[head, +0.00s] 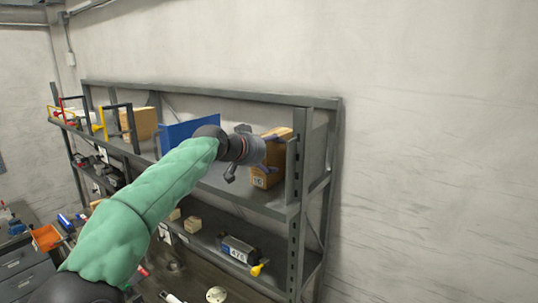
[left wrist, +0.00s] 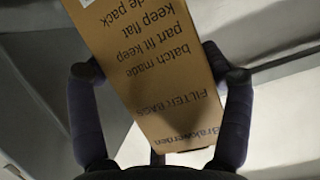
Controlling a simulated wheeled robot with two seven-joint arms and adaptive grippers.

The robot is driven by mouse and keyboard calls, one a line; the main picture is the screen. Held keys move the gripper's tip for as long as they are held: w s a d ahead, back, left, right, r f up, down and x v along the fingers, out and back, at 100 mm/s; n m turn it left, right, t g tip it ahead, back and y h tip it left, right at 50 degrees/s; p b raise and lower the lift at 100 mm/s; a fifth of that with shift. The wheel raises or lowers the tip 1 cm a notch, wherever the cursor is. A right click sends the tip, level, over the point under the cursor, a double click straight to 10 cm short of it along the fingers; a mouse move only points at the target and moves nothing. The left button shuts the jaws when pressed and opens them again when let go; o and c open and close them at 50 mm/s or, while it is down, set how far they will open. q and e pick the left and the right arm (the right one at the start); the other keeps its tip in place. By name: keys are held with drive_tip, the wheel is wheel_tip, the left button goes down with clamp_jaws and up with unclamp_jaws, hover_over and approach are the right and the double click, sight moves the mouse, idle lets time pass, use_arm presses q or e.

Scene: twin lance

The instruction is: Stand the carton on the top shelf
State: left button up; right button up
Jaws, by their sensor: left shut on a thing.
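The carton (head: 268,178) is a brown cardboard box with a white label low on its side. In the head view it is at the right end of the top shelf (head: 225,184), beside the right front post, standing roughly upright. I cannot tell whether its base touches the shelf. My left gripper (head: 264,152) is shut on the carton. In the left wrist view the carton (left wrist: 160,100) shows printed text, including "FILTER BAGS", and lies between the two dark fingers of the left gripper (left wrist: 160,73). My right gripper is not in view.
A blue panel (head: 190,130) and another brown box (head: 140,123) stand farther left on the top shelf. The right post (head: 297,165) is close to the carton. The lower shelf holds a dark labelled box (head: 238,249) and small wooden blocks (head: 192,224).

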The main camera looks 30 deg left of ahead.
use_arm(q)
drive_tip(key=shift+f, duration=0.1)
drive_tip(key=o, duration=1.4)
drive_tip(key=d+b+v, duration=0.1)
drive_tip(key=b+v, duration=0.1)
drive_tip(key=v, duration=1)
drive_tip(key=shift+a+b, duration=0.4)
drive_tip(key=shift+a, duration=0.05)
